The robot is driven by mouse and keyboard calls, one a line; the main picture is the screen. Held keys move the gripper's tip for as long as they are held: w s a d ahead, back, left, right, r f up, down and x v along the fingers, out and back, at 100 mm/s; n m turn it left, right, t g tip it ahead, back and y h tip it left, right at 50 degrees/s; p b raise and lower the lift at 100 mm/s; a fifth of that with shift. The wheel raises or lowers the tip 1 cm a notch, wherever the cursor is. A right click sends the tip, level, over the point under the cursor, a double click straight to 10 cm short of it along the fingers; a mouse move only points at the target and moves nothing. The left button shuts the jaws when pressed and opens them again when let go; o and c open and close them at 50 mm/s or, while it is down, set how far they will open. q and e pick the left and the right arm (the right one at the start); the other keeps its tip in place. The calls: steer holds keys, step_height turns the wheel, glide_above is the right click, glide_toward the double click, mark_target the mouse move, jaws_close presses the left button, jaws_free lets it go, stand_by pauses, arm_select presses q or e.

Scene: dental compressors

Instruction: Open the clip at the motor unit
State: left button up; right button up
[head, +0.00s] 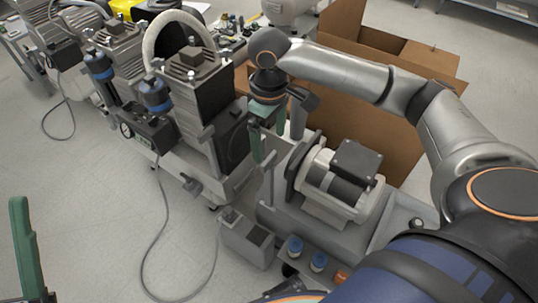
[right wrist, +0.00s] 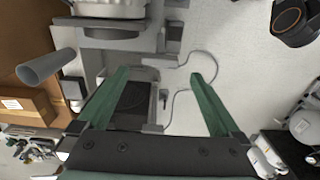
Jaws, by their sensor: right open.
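The motor unit (head: 335,190), a light cylindrical housing with a black box on top, stands right of centre in the head view. I cannot pick out the clip on it for certain. My right gripper (head: 261,145) points down just left of the motor unit, between it and the tall grey compressor block (head: 200,95). In the right wrist view its two green fingers (right wrist: 162,76) are wide apart with nothing gripped. A small dark fitting (right wrist: 163,97) shows below, between them. One green finger of my left gripper (head: 26,250) shows at the left edge; its other finger is hidden.
An open cardboard box (head: 385,110) stands behind the motor unit. More compressors (head: 115,50) line the upper left. A cable (head: 165,225) lies on the clear floor at left.

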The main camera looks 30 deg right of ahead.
mark_target(269, 158)
step_height(269, 158, down, 6)
steer(key=shift+f+b, duration=0.1)
steer(key=shift+b, duration=1.05)
arm_select(q)
steer(key=f, duration=0.2)
steer(key=f+n, duration=0.1)
steer(key=shift+w+d+f, duration=0.25)
steer(key=shift+f, duration=0.1)
arm_select(e)
steer(key=shift+c, duration=0.2)
steer(key=c, duration=1.3)
steer(key=shift+o, duration=0.2)
arm_select(q)
steer(key=shift+r, duration=0.15)
